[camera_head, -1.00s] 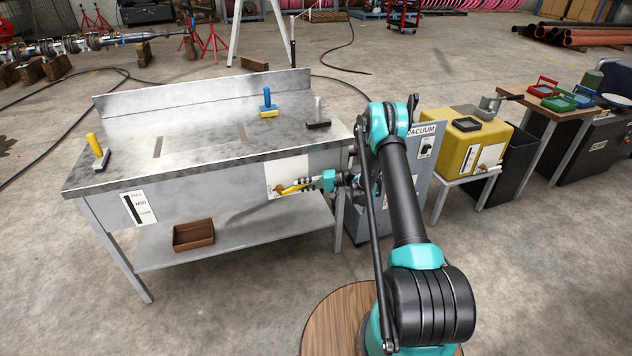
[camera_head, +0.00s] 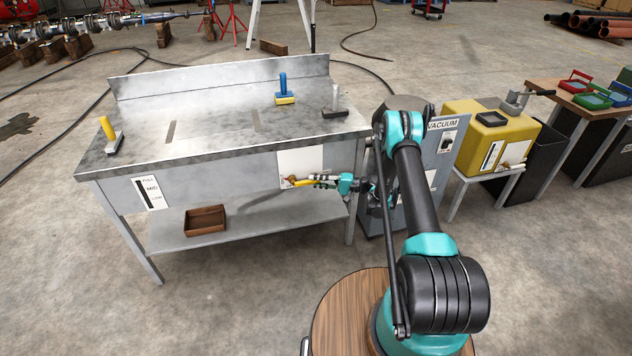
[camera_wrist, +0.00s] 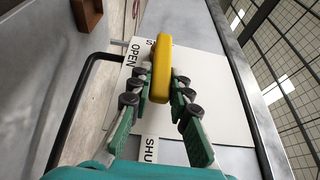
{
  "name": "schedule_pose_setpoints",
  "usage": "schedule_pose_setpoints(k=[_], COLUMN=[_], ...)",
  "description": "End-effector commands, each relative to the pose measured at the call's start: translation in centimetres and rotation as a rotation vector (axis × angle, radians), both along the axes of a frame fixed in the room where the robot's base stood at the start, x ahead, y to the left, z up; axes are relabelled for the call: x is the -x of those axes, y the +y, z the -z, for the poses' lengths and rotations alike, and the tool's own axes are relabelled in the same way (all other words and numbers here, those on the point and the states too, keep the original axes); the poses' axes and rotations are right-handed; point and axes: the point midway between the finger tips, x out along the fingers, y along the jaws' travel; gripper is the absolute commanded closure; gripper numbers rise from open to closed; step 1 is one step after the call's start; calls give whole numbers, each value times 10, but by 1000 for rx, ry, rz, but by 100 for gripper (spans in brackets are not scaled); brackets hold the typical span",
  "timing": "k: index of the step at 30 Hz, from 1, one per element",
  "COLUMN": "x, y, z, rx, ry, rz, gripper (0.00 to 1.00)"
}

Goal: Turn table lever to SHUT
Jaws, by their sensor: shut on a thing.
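The table lever has a yellow handle (camera_head: 304,183) on a white panel (camera_head: 301,160) at the right of the steel table's front. In the head view the handle lies about level, pointing right from a brownish pivot. The wrist view shows the handle (camera_wrist: 162,60) between the fingers of my gripper (camera_wrist: 161,80), which is shut on it. An OPEN label (camera_wrist: 133,55) is left of the handle there, and a partly hidden SHUT label (camera_wrist: 150,150) is below it, between the fingers. In the head view my gripper (camera_head: 322,181) comes from the right.
The steel table (camera_head: 240,150) carries a yellow-handled tool (camera_head: 110,133), a blue-handled one (camera_head: 284,90) and a grey one (camera_head: 336,103). A brown tray (camera_head: 205,221) sits on its lower shelf. A grey VACUUM cabinet (camera_head: 440,160) stands close right of the table.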

Motion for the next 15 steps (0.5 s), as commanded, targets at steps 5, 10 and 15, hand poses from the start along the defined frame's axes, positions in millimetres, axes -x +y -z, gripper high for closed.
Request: schedule_pose_setpoints(k=[5, 10, 15], x=[0, 0, 0], y=[0, 0, 0], z=[0, 0, 0], rx=[1, 1, 1], ry=[0, 0, -1], rz=[0, 0, 0], gripper=[71, 60, 60])
